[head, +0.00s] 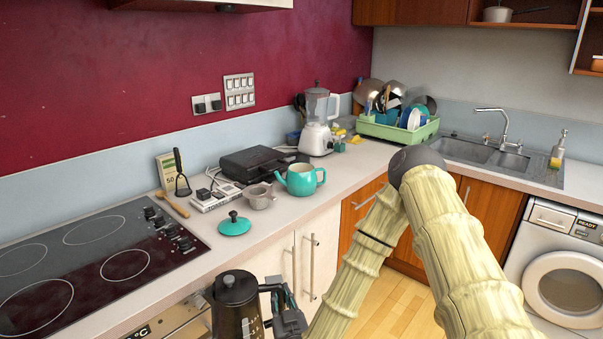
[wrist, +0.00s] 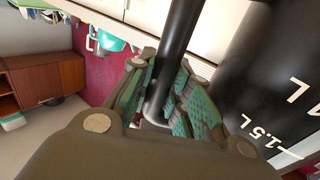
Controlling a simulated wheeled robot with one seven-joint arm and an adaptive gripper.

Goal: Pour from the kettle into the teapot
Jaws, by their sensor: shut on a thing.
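The black kettle (head: 236,306) is upright at the bottom of the head view, held in front of the counter's edge. My gripper (head: 287,312) is shut on its handle. In the wrist view the gripper's green-padded fingers (wrist: 165,95) close around the dark handle, and the kettle body (wrist: 262,85) with volume marks fills the right side. The teal teapot (head: 301,180) stands on the counter with its top open, beyond and to the right of the kettle. Its teal lid (head: 235,225) lies on the counter nearer to me. The teapot's inside is not clear.
A small grey cup-like strainer (head: 260,196) stands left of the teapot. A black appliance (head: 262,162), a blender (head: 317,125) and a green dish rack (head: 400,131) stand behind. The hob (head: 90,260) is at left, the sink (head: 485,155) at right.

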